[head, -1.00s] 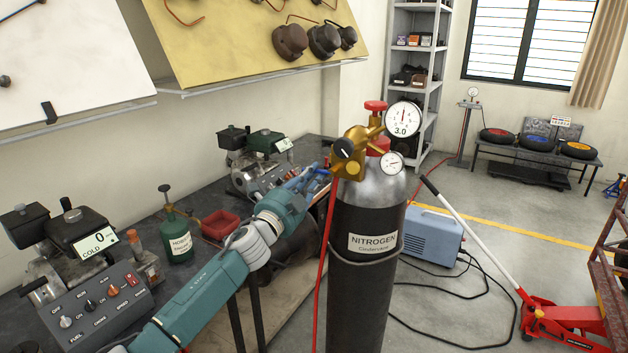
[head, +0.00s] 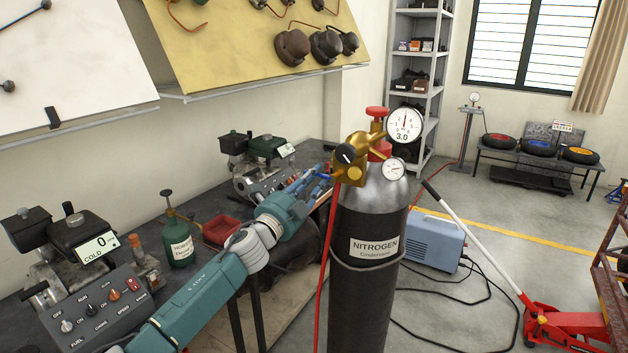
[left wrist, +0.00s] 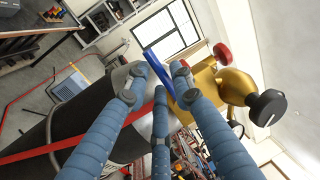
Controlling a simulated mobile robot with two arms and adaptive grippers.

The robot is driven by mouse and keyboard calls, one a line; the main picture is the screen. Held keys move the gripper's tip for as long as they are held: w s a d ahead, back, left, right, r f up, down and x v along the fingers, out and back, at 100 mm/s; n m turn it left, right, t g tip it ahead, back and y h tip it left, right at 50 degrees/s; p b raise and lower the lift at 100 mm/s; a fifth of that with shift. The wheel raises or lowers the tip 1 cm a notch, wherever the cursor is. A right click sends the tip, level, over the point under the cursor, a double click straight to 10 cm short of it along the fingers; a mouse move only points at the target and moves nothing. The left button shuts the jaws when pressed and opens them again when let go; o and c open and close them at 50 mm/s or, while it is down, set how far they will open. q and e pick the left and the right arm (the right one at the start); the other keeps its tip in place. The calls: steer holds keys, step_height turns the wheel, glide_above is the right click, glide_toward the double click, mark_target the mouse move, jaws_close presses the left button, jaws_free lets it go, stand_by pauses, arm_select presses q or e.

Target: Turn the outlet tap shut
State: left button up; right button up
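The nitrogen cylinder (head: 368,285) stands upright, with a brass regulator (head: 356,172) and a black knob (head: 346,154) on top. The outlet tap looks like the bright blue lever (left wrist: 152,66) beside the brass body in the left wrist view. My left gripper (head: 318,182) is at the regulator's left side in the head view. Its blue fingers are spread, and the lever lies between the fingertips (left wrist: 156,76) in the wrist view. Whether they touch it I cannot tell. In the head view the fingers largely hide the lever. My right gripper is out of view.
A red hose (head: 323,255) hangs down the cylinder's left side. Two gauges (head: 404,125) sit on the regulator; the large one is marked 3.0. The workbench (head: 205,273) with testers and a green bottle (head: 180,244) is to the left. A blue-grey machine (head: 432,242) stands on the floor behind.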

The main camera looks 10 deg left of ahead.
arm_select(q)
steer(key=v, duration=1.2)
steer(key=shift+f, duration=0.1)
